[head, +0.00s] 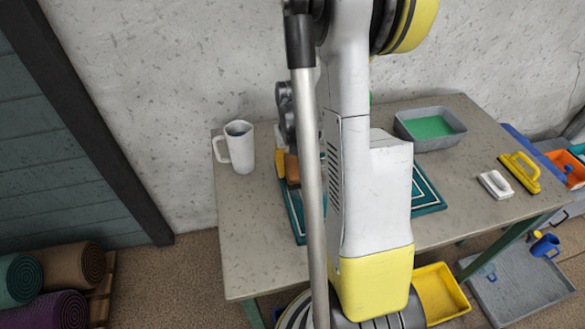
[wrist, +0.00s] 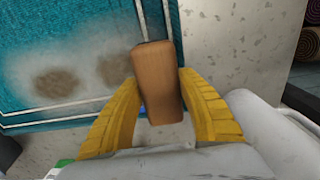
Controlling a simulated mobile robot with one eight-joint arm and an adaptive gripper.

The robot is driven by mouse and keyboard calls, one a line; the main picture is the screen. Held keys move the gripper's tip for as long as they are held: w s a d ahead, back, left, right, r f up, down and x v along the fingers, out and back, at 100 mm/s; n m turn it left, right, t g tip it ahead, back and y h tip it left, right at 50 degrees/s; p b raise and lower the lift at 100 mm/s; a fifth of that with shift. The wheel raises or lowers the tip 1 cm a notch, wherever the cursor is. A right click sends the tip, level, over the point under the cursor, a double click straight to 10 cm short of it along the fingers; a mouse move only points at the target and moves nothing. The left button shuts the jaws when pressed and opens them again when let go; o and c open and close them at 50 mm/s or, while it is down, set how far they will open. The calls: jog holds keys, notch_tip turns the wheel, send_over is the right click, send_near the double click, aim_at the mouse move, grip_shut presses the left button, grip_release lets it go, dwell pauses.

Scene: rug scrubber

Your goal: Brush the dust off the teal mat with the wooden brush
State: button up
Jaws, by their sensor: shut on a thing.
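The teal mat (wrist: 60,35) with white border lines lies on the table; in the wrist view two brown dust patches (wrist: 57,82) show on it. In the head view its right part (head: 428,195) shows, and my arm hides its middle. My gripper (wrist: 163,100) has yellow fingers shut on the wooden brush (wrist: 155,75), a brown block between them. The brush is over the mat's edge near a corner; I cannot tell whether its bristles touch the mat. In the head view the brush (head: 292,169) is partly hidden by my arm.
On the table (head: 240,260), a white mug (head: 240,150) stands left of the mat. A grey tub with green inside (head: 430,128) is behind it. A white brush (head: 495,184) and a yellow one (head: 521,172) lie at the right. Rolled rugs (head: 60,275) lie on the floor left.

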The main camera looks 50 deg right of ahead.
jog(key=shift+f, duration=0.25)
jog(key=shift+f+b, duration=0.4)
jog(key=shift+b, duration=0.2)
jog(key=shift+o, duration=0.2)
jog(key=shift+d, duration=0.1)
